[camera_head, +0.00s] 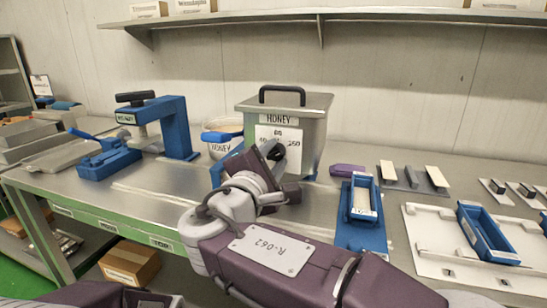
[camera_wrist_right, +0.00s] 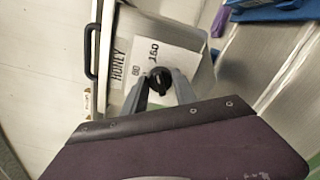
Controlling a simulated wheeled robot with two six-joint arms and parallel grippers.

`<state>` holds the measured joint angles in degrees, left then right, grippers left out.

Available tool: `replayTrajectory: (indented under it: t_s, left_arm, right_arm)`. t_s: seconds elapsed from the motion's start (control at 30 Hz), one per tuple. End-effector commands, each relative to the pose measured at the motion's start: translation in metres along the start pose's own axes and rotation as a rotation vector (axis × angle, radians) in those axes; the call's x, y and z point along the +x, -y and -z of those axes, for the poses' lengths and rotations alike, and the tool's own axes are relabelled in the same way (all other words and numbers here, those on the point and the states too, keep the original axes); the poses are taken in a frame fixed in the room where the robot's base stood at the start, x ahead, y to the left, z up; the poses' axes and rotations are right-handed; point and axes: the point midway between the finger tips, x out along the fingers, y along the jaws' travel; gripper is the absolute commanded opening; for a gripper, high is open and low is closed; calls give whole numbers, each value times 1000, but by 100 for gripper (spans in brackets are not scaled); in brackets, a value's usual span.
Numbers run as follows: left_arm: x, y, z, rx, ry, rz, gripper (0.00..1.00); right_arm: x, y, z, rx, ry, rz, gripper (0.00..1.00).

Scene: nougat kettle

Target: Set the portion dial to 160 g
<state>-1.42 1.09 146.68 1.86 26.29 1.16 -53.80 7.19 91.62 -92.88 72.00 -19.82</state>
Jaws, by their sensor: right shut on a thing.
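The honey kettle (camera_head: 311,110) is a steel box with a lid and black handle, standing at the back of the bench. Its front carries a HONEY label and a white scale plate (camera_head: 290,134) with printed numbers. In the right wrist view the plate (camera_wrist_right: 148,52) shows 80 and 160. The black portion dial (camera_wrist_right: 159,80) sits at the plate's lower edge in that view. My right gripper (camera_wrist_right: 160,86) is shut on the dial, one grey finger on each side. The dial's exact pointer setting is too small to read. My left gripper is out of view.
A blue press (camera_head: 172,122) stands left of the kettle, with a white honey tub (camera_head: 219,145) between them. A blue tray (camera_head: 361,236) and several small blocks lie to the right. A white board (camera_head: 425,231) is at far right.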

Motion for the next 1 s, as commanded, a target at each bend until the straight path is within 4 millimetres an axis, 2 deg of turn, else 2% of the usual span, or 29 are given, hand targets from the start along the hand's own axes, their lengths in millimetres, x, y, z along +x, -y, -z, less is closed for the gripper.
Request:
replayTrajectory:
  t_s: [0.03,0.1,0.47,0.8,1.0]
  left_arm:
    - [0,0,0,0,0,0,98]
    - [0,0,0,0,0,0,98]
    - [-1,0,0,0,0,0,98]
    - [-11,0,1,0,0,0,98]
    - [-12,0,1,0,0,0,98]
  right_arm:
    - [0,1,0,0,-1,2,36]
    - [0,1,0,0,0,2,55]
    - [-6,0,0,0,-2,0,55]
    - [-75,-2,0,-1,-5,-1,55]
    - [-91,0,0,-1,-1,0,55]
